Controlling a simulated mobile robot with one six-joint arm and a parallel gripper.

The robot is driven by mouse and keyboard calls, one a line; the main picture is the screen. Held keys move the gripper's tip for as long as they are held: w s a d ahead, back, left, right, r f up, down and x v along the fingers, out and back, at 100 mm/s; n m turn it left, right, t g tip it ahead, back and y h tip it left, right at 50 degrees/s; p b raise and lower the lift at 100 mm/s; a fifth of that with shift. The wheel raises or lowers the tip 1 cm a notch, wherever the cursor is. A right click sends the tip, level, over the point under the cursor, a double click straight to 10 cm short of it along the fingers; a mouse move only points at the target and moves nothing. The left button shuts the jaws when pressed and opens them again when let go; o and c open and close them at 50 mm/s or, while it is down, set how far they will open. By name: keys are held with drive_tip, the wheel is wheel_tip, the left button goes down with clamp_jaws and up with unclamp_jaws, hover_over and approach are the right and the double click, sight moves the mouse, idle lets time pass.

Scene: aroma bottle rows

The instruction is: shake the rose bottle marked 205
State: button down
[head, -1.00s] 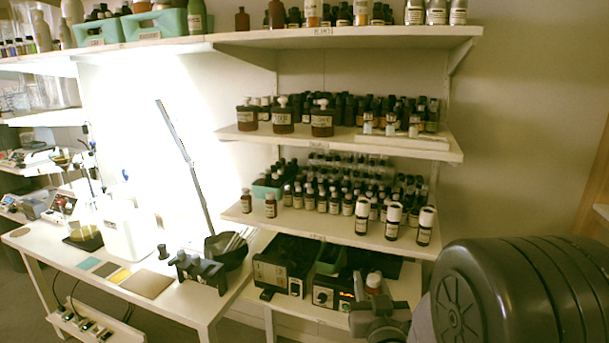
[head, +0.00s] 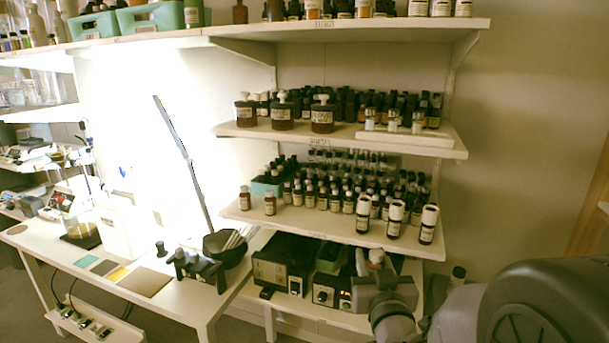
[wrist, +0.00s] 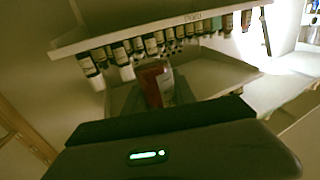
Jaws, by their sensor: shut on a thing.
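A small brown bottle with a pale cap (head: 376,257) shows above my gripper (head: 384,290) in the head view, in front of the lower bench. My gripper is shut on this bottle. In the wrist view the held bottle (wrist: 154,86) looks reddish with a pale label, just beyond the dark gripper body (wrist: 160,135). I cannot read its mark, so I cannot tell whether it is the rose bottle 205. My gripper hides its lower part in the head view.
Shelves with rows of bottles stand behind; the lowest shelf (head: 300,222) ends just above the held bottle. Three white-capped bottles (head: 396,218) stand near its right front edge. A black device with knobs (head: 283,265) sits on the bench to the left. A dark mortar (head: 228,246) stands farther left.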

drive_tip(key=s+f, duration=0.1)
drive_tip(key=f, duration=0.1)
drive_tip(key=s+f, duration=0.1)
drive_tip(key=f, duration=0.1)
drive_tip(key=shift+s, duration=0.15)
drive_tip(key=shift+w+r, duration=0.15)
drive_tip(key=shift+w, duration=0.05)
drive_tip(key=r, duration=0.1)
drive_tip(key=w+r, duration=0.1)
drive_tip(key=r, duration=0.2)
drive_tip(key=shift+w+r, duration=0.3)
drive_tip(key=f, duration=0.1)
drive_tip(key=s+f, duration=0.1)
drive_tip(key=f, duration=0.1)
drive_tip(key=s+f, duration=0.1)
drive_tip(key=f, duration=0.1)
drive_tip(key=shift+s+f, duration=0.1)
drive_tip(key=shift+f, duration=0.05)
drive_tip(key=shift+w+f, duration=0.25)
drive_tip(key=shift+w, duration=0.1)
drive_tip(key=shift+w+f, duration=0.1)
drive_tip(key=shift+w, duration=0.05)
